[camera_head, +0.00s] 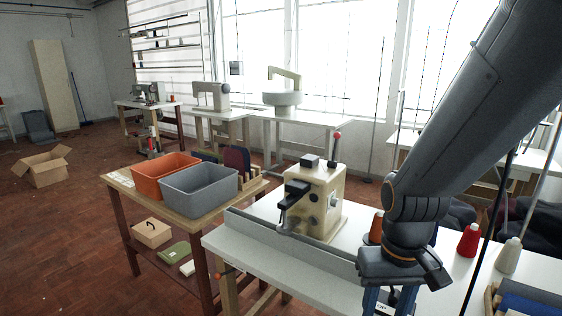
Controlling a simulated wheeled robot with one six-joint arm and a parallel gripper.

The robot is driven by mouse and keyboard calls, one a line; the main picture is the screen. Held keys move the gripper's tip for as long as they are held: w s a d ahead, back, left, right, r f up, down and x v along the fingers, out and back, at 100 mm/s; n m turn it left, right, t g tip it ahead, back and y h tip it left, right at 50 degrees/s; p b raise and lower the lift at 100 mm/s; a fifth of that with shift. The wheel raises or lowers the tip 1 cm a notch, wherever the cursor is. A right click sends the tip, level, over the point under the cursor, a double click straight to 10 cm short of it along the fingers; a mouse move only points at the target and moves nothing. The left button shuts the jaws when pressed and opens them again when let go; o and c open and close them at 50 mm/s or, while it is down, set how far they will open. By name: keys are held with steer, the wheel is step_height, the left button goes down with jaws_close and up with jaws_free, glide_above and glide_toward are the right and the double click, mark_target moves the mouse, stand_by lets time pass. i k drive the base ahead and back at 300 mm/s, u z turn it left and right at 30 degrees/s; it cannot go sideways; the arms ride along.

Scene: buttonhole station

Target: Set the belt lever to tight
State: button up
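A cream buttonhole machine (322,199) with black fittings stands on the white table. A thin lever with a red knob (337,134) rises almost upright from its top right. No marking shows which of these is the belt lever, nor any tight setting. My gripper (388,302) points down at the bottom edge of the picture, right of and nearer than the machine. Its blue fingers stand apart, but their tips are cut off. A small dark, white-labelled item shows between them, and I cannot tell if it is held.
The white table (285,262) has a raised grey rail (290,246) along its front. An orange bin (160,180) and a grey bin (199,190) sit on the wooden table at left. Floor at left is mostly clear.

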mark_target(218, 276)
steer(key=u, duration=0.5)
steer(key=k, duration=0.6)
steer(key=u, duration=1.05)
steer(key=i, duration=1.2)
steer(key=z, duration=0.95)
steer(key=i, duration=0.45)
steer(key=z, duration=0.45)
